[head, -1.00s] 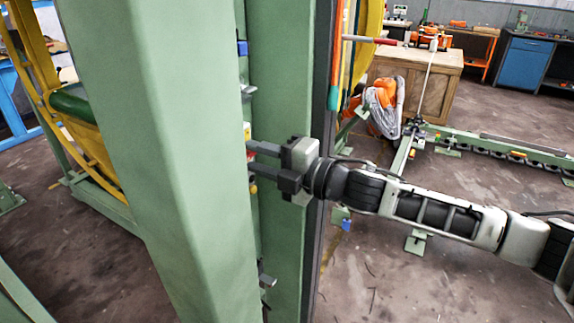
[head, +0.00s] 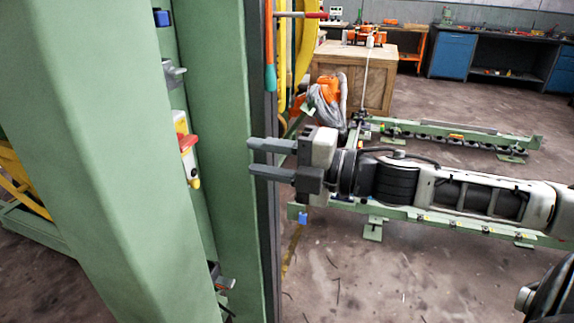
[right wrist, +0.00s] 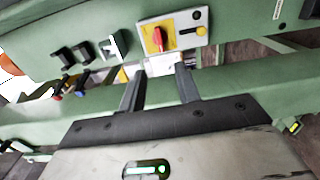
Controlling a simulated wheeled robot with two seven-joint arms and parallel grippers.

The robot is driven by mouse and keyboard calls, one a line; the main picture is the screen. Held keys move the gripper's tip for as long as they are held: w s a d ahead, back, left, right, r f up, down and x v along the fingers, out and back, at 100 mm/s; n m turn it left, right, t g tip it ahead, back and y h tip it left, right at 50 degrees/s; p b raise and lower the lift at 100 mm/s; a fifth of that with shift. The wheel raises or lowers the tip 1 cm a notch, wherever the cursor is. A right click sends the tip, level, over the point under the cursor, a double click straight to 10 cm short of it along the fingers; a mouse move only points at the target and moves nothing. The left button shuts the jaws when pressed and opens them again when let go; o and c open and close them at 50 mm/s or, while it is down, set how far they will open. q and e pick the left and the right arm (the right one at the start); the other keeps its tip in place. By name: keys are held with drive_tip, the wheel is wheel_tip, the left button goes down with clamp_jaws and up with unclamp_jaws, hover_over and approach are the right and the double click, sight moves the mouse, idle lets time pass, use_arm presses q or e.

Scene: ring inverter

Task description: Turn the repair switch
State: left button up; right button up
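The repair switch is a red handle (head: 188,143) on a yellow and white plate (head: 181,122), mounted on the green post and seen edge-on in the head view. The right wrist view shows the red handle (right wrist: 158,39) on its yellow patch, with a dark slot and small knob on the plate beside it. My right gripper (head: 251,157) is open and empty, to the right of the switch and apart from it. In the right wrist view, its two fingers (right wrist: 160,68) point toward the plate with a clear gap between them. My left gripper is not in view.
A wide green post (head: 90,150) stands close on the left, and a second green post (head: 225,90) stands behind the fingers. Metal brackets (head: 173,74) stick out above and below the switch. Dark switches (right wrist: 72,54) sit beside the plate.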

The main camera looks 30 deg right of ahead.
drive_tip(key=shift+p+v, duration=0.85)
drive_tip(key=shift+v, duration=0.85)
